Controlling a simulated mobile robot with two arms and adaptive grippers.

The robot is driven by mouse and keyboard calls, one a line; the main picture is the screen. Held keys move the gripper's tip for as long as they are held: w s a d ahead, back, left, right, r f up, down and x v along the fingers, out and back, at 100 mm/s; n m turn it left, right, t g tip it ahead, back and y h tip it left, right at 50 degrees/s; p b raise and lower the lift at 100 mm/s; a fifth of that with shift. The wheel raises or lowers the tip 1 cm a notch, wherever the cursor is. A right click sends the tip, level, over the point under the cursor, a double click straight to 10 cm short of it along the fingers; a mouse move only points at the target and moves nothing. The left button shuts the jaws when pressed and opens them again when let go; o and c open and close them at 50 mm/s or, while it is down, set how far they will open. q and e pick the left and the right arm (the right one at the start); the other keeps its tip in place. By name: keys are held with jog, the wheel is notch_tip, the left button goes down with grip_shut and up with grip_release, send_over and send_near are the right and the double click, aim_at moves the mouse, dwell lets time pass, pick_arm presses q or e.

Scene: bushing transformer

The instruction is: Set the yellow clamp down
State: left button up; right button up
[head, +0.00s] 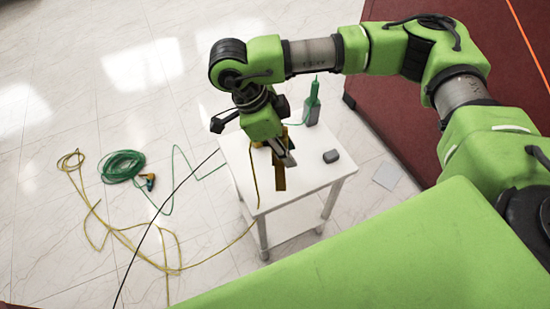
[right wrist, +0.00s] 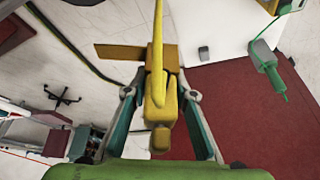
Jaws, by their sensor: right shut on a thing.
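The yellow clamp (head: 279,178) hangs from my right gripper (head: 284,153) over the white table (head: 325,128) in the head view. In the right wrist view the clamp (right wrist: 160,95) sits between the two fingers of my right gripper (right wrist: 161,98), which is shut on it. A flat brownish-yellow plate of the clamp sticks out to the left there, and a yellow cable runs from it. The gap between clamp and tabletop is hard to judge. The white table (right wrist: 215,25) also shows in the right wrist view. My left gripper is in neither view.
A green tool with a grey base (head: 312,103) and a small dark grey block (head: 331,156) stand on the tabletop. Coiled green cable (head: 122,166) and loose yellow cable (head: 130,240) lie on the floor at left. A dark red surface (head: 375,90) lies at right.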

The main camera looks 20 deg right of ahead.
notch_tip(320, 180, down, 6)
jog(key=s+d+m+g+y+b, duration=0.1)
jog(key=m+y, duration=0.1)
jog(key=m, duration=0.6)
jog(key=s+d+m+g+y, duration=0.1)
jog(key=s+m+g+y, duration=0.15)
jog(key=m, duration=0.45)
jog(key=m+t+y, duration=0.4)
jog(key=m+t, duration=0.1)
jog(key=m, duration=1.1)
send_near(257, 199)
jog(key=shift+s+a+f, duration=0.4)
jog(key=shift+s+a, duration=0.3)
jog(key=shift+w+a+f, duration=0.45)
jog(key=shift+f, duration=0.3)
notch_tip(257, 199, down, 2)
jog(key=shift+f+p, duration=0.15)
jog(key=shift+p, duration=0.3)
jog(key=shift+d+f, duration=0.1)
jog(key=shift+f, duration=0.3)
jog(key=shift+f, duration=0.1)
